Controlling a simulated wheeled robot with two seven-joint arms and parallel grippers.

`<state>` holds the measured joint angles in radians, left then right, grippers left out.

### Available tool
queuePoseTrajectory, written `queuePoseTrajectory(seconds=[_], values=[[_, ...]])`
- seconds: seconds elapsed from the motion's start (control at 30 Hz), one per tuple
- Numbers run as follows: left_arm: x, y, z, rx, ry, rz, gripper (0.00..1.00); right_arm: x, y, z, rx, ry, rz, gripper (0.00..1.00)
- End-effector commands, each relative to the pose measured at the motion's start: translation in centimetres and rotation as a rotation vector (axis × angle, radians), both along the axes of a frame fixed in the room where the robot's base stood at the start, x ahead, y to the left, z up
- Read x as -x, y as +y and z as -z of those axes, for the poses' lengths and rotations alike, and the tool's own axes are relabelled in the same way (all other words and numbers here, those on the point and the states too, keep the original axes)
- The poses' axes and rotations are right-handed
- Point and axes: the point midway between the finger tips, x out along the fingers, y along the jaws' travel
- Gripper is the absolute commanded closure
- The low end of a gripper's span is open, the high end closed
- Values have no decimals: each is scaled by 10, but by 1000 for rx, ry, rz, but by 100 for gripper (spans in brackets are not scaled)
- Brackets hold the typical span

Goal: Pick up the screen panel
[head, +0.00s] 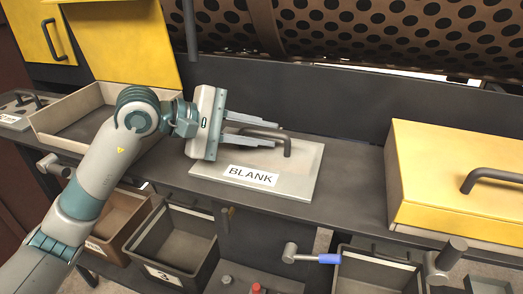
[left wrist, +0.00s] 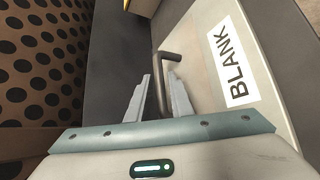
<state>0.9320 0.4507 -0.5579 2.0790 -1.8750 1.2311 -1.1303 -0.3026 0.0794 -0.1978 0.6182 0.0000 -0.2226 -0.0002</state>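A pale flat panel marked BLANK (head: 305,180), with a dark bar handle (head: 288,146), lies on the dark ledge. It is the only loose panel I see, and its label does not say screen. My left gripper (head: 279,130) is open and empty, its fingers reaching over the panel at the handle. In the left wrist view the handle (left wrist: 168,56) shows between and just beyond the fingertips (left wrist: 160,78), with the panel (left wrist: 205,75) to the right. I cannot tell whether the fingers touch the handle. My right gripper is not in view.
The perforated drum (head: 400,30) spans the back. A yellow-topped box (head: 455,160) with a handle stands right of the panel. An open tray (head: 48,125) with a raised yellow lid (head: 125,45) is at left. Bins (head: 175,245) and a blue-handled tool (head: 330,258) are below the ledge.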

Motion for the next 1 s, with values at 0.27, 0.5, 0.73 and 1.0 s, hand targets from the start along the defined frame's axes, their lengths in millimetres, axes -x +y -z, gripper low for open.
queuePoseTrajectory(seconds=[0.27, 0.5, 0.73, 1.0], values=[[-1, -1, 1, 0, -2, -1, 80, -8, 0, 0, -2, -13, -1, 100], [-1, -1, 1, -1, -1, 0, 85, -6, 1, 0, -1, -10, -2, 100], [-1, -1, -1, 2, -2, -1, 100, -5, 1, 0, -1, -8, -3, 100], [-1, -1, -1, 2, -2, -1, 100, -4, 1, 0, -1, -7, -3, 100]])
